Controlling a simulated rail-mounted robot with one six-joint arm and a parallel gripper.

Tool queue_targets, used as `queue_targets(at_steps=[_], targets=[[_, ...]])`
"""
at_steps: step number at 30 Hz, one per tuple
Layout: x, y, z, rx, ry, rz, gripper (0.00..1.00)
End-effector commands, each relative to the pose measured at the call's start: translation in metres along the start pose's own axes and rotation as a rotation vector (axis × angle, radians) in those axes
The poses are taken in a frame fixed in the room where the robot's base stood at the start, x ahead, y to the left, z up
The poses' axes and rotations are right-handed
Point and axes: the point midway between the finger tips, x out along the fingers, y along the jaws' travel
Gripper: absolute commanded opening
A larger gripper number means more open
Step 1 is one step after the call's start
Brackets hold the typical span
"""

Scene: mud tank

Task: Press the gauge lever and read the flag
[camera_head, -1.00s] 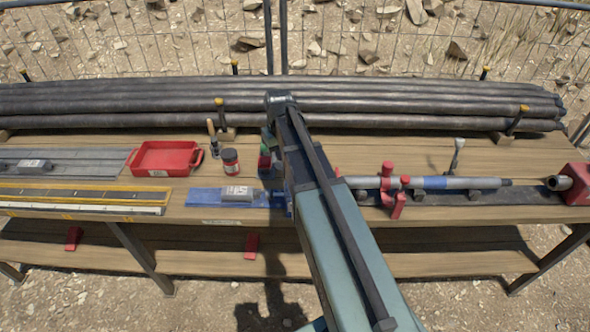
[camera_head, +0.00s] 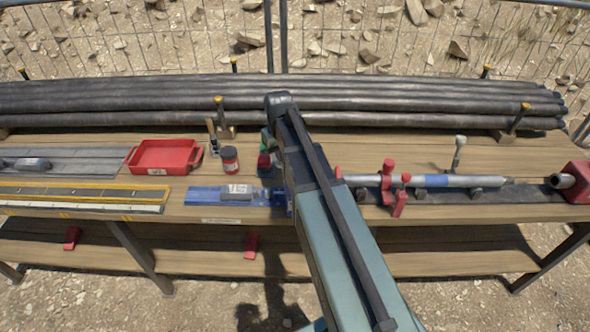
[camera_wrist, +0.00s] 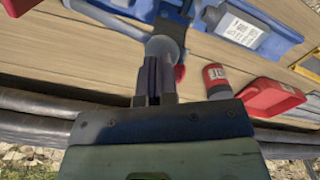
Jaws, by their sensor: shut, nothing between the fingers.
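My gripper (camera_wrist: 152,88) is shut and empty in the wrist view, with its dark fingers close together. Its tips are in front of a grey rounded part (camera_wrist: 162,46) that looks like the gauge's lever; I cannot tell whether they touch it. A bit of red (camera_wrist: 179,73) shows beside that part; I cannot tell whether it is the flag. In the head view my arm covers the gripper and most of this spot. A small red part (camera_head: 265,161) shows just left of my arm. No flag reading can be made out.
A red jar (camera_head: 230,159) and red tray (camera_head: 140,161) stand to the left. A blue tray (camera_head: 203,196) holds a grey labelled block (camera_head: 238,191). A long rod (camera_head: 440,181) with red clamps lies right. Dark pipes (camera_head: 400,104) line the back of the wooden bench (camera_head: 400,148).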

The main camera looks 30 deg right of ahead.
Motion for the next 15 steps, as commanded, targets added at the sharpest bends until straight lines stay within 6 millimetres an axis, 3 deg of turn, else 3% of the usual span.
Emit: queue_targets(at_steps=[15], targets=[[0.023, 0.0, 0.0, 0.0, 0.0, 0.0, 0.0]])
